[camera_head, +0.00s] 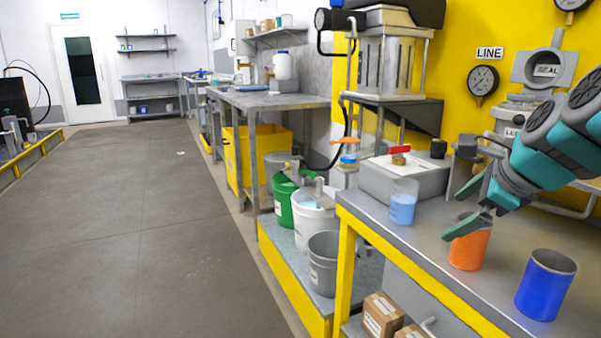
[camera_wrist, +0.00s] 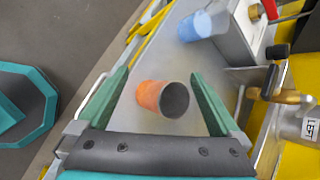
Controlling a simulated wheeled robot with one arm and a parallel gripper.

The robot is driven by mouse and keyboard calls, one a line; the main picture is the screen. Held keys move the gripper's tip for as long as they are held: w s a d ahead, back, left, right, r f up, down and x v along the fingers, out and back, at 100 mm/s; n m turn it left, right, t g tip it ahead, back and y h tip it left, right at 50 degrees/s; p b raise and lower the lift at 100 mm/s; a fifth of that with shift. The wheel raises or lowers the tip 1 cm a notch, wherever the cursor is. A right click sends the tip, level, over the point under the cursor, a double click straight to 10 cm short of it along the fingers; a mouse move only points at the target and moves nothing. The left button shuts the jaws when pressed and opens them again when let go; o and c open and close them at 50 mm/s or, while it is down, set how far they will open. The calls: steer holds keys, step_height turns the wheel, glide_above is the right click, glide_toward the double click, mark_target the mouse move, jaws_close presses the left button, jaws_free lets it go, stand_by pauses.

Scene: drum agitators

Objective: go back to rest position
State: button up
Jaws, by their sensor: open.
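My gripper (camera_head: 460,212) is open, its teal fingers spread just above and in front of the orange cup (camera_head: 469,250) in the head view. The cup stands upright on the grey bench (camera_head: 420,238), its rim partly hidden by a finger. In the wrist view, the orange cup (camera_wrist: 150,97) appears between the two open fingers (camera_wrist: 160,76), with gaps on both sides. I cannot tell how far above it the fingers are. Nothing is held.
A blue cup (camera_head: 545,285) stands at the right. A clear beaker of blue liquid (camera_head: 403,208) stands left of the orange cup, by a grey box (camera_head: 400,178) with a red-handled valve. Pipework and gauges (camera_head: 482,82) line the yellow wall. Open floor (camera_head: 120,200) lies left.

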steer(key=s+a+f+n+g, duration=0.6)
steer(key=s+a+f+n, duration=0.65)
steer(key=f, duration=0.35)
steer(key=s+a+f+n+g, duration=0.1)
steer(key=s+f+n, duration=0.4)
steer(key=s+n, duration=0.1)
steer(key=s+f+n+g+h, duration=0.1)
steer(key=s+f+n+g, duration=0.1)
steer(key=s+f+n, duration=0.3)
steer(key=s, duration=0.3)
steer(key=shift+s+a+f+n+g+h, duration=0.2)
steer(key=shift+s+a+n+g+h, duration=0.05)
steer(key=shift+a+n+g+h, duration=0.1)
